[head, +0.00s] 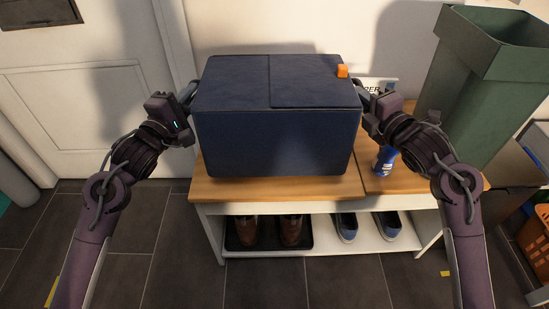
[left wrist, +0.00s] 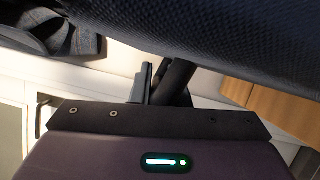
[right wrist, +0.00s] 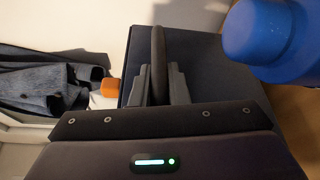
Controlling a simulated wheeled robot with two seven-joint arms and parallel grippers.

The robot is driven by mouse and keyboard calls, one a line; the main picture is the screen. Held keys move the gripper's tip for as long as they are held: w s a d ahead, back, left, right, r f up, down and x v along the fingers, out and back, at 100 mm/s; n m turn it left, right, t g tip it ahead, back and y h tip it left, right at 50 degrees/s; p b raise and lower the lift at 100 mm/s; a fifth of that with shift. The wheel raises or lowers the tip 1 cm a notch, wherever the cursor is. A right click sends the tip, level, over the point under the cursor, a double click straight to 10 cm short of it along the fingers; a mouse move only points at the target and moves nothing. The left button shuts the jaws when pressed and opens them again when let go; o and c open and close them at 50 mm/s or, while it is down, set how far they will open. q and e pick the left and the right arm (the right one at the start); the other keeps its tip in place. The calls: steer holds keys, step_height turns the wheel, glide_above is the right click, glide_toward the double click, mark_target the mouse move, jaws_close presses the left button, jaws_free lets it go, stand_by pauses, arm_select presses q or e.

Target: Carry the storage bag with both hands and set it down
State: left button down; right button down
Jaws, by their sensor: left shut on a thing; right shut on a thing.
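The bag's far side is hidden.
The wooden bench (head: 205,190) has a lower shelf with brown boots (head: 291,231) and blue shoes (head: 388,225). A blue can or bottle (head: 384,160) stands on the bench close to my right arm. A green bin (head: 480,90) is at the right. A white door (head: 80,110) is at the left.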

arm_select(q)
steer(key=shift+r, duration=0.15)
arm_select(e)
steer(key=shift+r, duration=0.3)
steer(key=shift+f, duration=0.15)
